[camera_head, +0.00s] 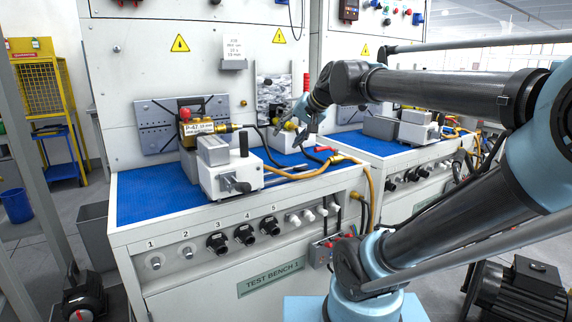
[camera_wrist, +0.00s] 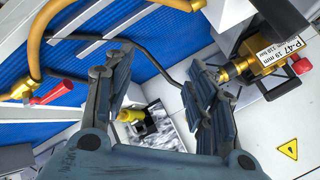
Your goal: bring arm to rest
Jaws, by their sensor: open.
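My gripper (camera_head: 305,128) hangs above the right part of the test bench (camera_head: 160,190), near its back panel. In the wrist view my gripper (camera_wrist: 149,78) has its two dark fingers spread apart, with nothing between the tips. My arm reaches in from the right, with its forearm about level. The brass pump labelled P-47 (camera_head: 196,128) sits on the bench to the left of my gripper. The pump also shows at the upper right of the wrist view (camera_wrist: 262,55).
A grey and white vise (camera_head: 228,170) stands on the blue mat. A yellow hose (camera_head: 366,178) with a red-handled fitting (camera_head: 326,149) lies at the bench's right side. A second bench (camera_head: 400,150) is behind my arm. A blue bin (camera_head: 17,203) and yellow cage (camera_head: 42,85) are at left.

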